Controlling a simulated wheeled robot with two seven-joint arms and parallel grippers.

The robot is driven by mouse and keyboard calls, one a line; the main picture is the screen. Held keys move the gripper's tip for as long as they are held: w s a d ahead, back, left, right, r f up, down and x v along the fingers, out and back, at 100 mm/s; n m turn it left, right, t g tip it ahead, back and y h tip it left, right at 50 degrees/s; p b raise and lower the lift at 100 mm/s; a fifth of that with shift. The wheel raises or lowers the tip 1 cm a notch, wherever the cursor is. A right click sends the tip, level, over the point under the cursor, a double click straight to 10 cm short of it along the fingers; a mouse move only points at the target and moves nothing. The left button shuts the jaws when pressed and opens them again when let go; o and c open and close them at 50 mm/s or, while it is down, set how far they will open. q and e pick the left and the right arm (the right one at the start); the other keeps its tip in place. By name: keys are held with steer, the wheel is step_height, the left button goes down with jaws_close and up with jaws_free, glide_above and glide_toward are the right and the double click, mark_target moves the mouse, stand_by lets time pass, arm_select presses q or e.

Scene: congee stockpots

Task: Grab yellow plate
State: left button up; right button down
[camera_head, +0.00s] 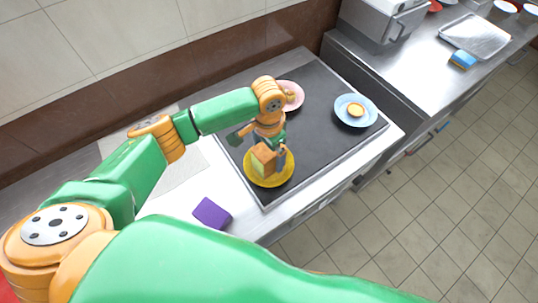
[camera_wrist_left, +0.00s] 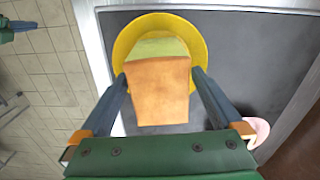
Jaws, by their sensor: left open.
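The yellow plate (camera_head: 284,175) lies near the front left corner of the dark cooktop, with a brown and pale green block-like food piece (camera_head: 263,160) on it. In the left wrist view the yellow plate (camera_wrist_left: 124,44) shows behind the food piece (camera_wrist_left: 158,90). My left gripper (camera_head: 270,158) is over the plate. In the left wrist view its open fingers (camera_wrist_left: 160,80) stand on either side of the food piece; I cannot tell whether they touch it. My right gripper is not in view.
A pink plate (camera_head: 294,90) and a blue plate (camera_head: 345,118) with food stand farther back on the cooktop (camera_head: 322,125). A purple block (camera_head: 211,213) lies on the counter. A metal tray (camera_head: 474,36) and a blue-yellow sponge (camera_head: 462,60) are at the upper right.

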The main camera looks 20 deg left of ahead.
arm_select(q)
step_height(320, 180, down, 2)
steer(key=shift+w+f, duration=0.1)
steer(key=shift+d, duration=0.1)
steer(key=c, duration=1.5)
